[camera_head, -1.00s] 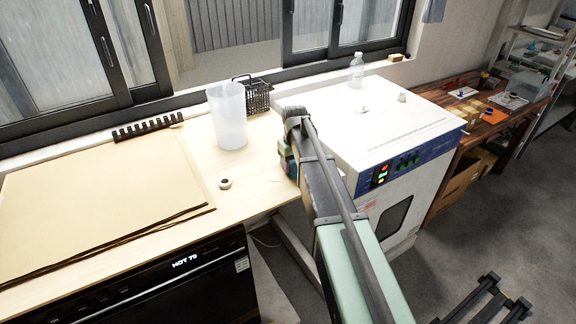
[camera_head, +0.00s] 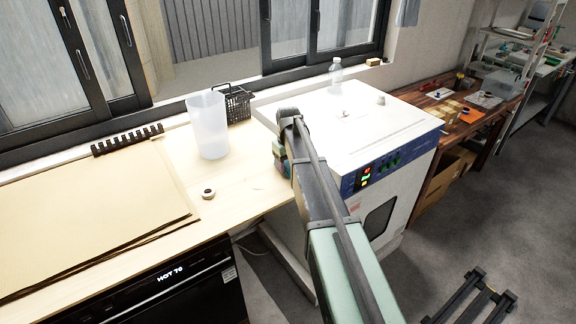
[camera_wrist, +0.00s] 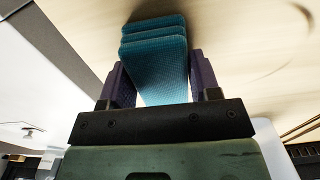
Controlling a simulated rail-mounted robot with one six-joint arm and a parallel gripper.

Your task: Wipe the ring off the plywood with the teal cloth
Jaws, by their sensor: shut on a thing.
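The teal cloth (camera_wrist: 155,50) is folded in layers between the two purple fingers of my gripper (camera_wrist: 152,78) in the wrist view. My gripper is shut on it. The cloth is over the pale plywood (camera_wrist: 230,25) with a dark shadow beside it; I cannot tell whether it touches. A faint curved mark, part of the ring (camera_wrist: 291,62), shows on the plywood at the right, apart from the cloth. In the head view a faint mark lies on the plywood (camera_head: 235,180), left of my gripper (camera_head: 280,158). My arm hides most of the cloth there.
A translucent beaker (camera_head: 207,128), a black basket (camera_head: 238,104) and a small roll (camera_head: 208,193) stand on the plywood left of my arm. Brown sheets (camera_head: 90,220) lie farther left.

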